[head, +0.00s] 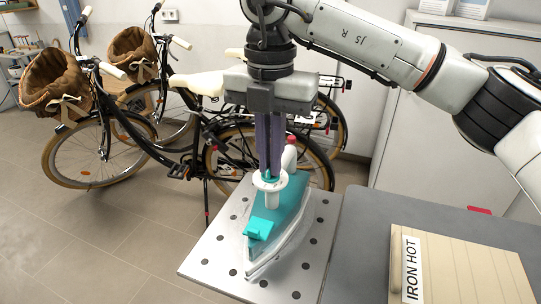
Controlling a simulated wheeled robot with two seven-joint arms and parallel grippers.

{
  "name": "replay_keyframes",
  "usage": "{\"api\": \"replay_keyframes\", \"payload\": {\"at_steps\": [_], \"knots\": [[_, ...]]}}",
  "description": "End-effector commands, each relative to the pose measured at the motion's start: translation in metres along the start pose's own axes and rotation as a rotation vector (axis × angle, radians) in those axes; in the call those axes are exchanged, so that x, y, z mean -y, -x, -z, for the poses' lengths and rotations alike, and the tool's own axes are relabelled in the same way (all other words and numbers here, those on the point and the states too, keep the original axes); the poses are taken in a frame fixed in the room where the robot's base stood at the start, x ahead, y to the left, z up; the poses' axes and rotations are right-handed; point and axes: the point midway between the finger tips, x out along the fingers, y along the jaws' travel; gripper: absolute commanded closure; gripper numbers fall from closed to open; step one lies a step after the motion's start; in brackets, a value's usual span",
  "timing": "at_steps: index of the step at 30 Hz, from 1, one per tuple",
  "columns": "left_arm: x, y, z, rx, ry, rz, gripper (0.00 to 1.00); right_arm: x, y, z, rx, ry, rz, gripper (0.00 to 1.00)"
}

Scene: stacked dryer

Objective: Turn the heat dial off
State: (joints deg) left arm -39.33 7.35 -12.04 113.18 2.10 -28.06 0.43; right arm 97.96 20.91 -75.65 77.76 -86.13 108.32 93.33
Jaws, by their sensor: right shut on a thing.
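A teal and white iron (288,215) rests on a perforated metal plate (213,252). A white round heat dial (262,184) sits on the iron's upper side, with a pale stub below it. My right gripper (269,174) comes down from above, and its two purple fingers are shut on the dial. The fingers hide part of the dial and the iron behind it, and I see no marking that tells its setting. My left gripper is not in view.
A grey worktop (362,235) lies right of the plate, with a slatted beige board (470,260) bearing an "IRON HOT" sign (412,270). Two bicycles with brown baskets (52,82) stand behind on the tiled floor. A white cabinet (415,150) stands at back right.

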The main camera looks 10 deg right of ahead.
Motion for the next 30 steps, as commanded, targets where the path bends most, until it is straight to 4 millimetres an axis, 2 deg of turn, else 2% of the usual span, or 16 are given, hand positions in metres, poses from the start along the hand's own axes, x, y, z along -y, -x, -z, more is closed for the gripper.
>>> {"api": "replay_keyframes", "payload": {"at_steps": [4, 6, 8, 19, 23, 30], "knots": [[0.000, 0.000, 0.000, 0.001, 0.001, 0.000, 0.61, 0.000, 0.002, -0.001, 0.002, -0.003, -0.004, 1.00], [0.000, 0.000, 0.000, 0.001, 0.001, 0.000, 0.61, 0.000, 0.002, -0.001, 0.002, -0.002, -0.003, 0.83], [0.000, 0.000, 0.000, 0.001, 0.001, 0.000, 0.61, 0.000, 0.001, -0.001, 0.001, -0.002, -0.003, 0.74], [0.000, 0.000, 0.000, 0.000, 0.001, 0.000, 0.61, 0.000, 0.006, 0.000, 0.001, 0.000, -0.002, 0.74], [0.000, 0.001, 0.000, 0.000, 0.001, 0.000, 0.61, -0.001, 0.025, 0.000, 0.002, -0.001, -0.004, 0.74], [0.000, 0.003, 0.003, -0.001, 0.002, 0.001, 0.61, -0.001, 0.074, 0.000, 0.003, -0.002, -0.004, 0.74]]}}
